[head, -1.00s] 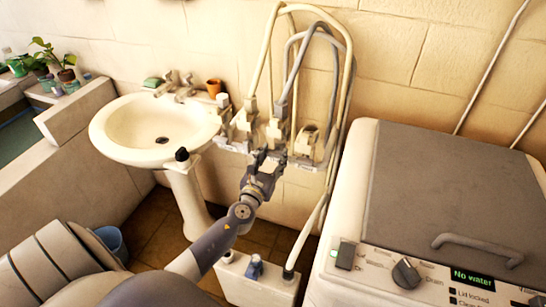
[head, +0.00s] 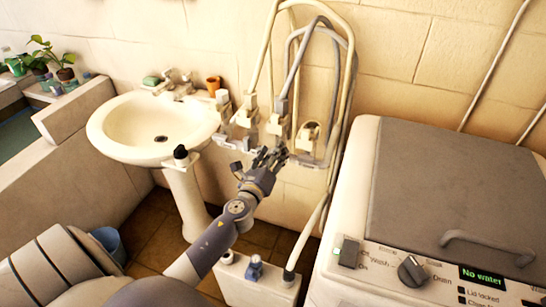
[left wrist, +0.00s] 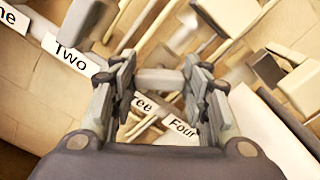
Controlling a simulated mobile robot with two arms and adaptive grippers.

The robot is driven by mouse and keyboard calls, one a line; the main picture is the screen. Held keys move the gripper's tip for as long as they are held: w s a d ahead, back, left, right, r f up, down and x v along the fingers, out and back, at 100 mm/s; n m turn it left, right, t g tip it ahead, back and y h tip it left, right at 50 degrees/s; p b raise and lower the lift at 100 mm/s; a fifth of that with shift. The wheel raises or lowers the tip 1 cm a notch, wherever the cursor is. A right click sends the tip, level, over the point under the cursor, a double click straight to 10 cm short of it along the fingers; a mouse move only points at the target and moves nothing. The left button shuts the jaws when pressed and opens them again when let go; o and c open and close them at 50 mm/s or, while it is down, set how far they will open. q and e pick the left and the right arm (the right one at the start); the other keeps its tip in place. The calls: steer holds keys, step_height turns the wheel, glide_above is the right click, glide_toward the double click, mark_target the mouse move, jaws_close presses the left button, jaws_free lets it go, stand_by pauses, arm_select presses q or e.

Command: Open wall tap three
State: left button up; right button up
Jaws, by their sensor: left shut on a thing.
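Wall tap three (head: 277,124) is one of several beige taps on the wall rail between the basin and the washing machine. In the left wrist view its light bar-like handle (left wrist: 160,80) lies across between the fingers, above the partly covered "Three" label (left wrist: 146,104). My left gripper (head: 270,157) is just below and in front of this tap. The left wrist view shows both fingers (left wrist: 157,92) closed on the handle. How far the handle is turned is not clear. My right gripper is in neither view.
Neighbouring taps (head: 246,112) and (head: 309,136) stand close on both sides, with looping hoses (head: 350,60) above. The "Two" label (left wrist: 72,47) and "Four" label (left wrist: 180,128) flank the grip. A basin (head: 150,125) is left, the washing machine (head: 450,190) right.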

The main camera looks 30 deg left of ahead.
arm_select(q)
steer(key=n, duration=0.5)
steer(key=n+b, duration=0.1)
steer(key=n, duration=0.4)
steer(key=shift+f+n, duration=0.2)
steer(key=shift+n, duration=0.1)
steer(key=shift+n+b, duration=0.3)
steer(key=o, duration=1.1)
steer(key=shift+c, duration=0.2)
steer(key=v, duration=1.2)
